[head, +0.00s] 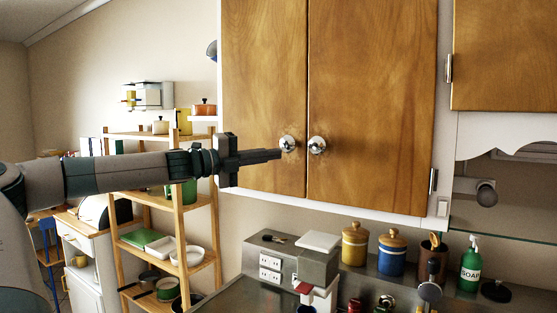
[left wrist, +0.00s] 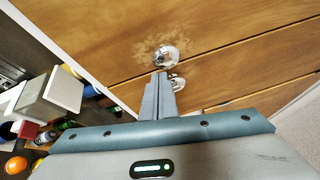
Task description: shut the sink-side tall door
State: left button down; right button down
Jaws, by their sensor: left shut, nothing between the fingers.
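Two tall wooden doors hang side by side on the wall cabinet. The right tall door (head: 372,100), on the side of the tap, and the left tall door (head: 262,80) look flush, with a thin dark seam between them. Each has a round metal knob, the left knob (head: 287,144) and the right knob (head: 317,145). My left gripper (head: 280,155) is shut and empty, its tips overlapping the lower edge of the left knob; contact cannot be told. In the left wrist view its fingers (left wrist: 160,78) point at the doors near both knobs. My right gripper is not in view.
Below are a counter with a grey socket box (head: 270,262), a yellow canister (head: 355,245), a blue canister (head: 391,254) and a green soap bottle (head: 471,267). A wooden shelf rack (head: 178,225) stands behind my left arm. Another wooden cabinet door (head: 505,55) is at the right.

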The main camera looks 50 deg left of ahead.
pick_arm(q)
jog(key=a, duration=0.1)
jog(key=s+a+b, duration=0.1)
jog(key=a, duration=0.3)
jog(key=shift+s+f, duration=0.1)
jog(key=shift+s, duration=0.25)
dwell(0.4)
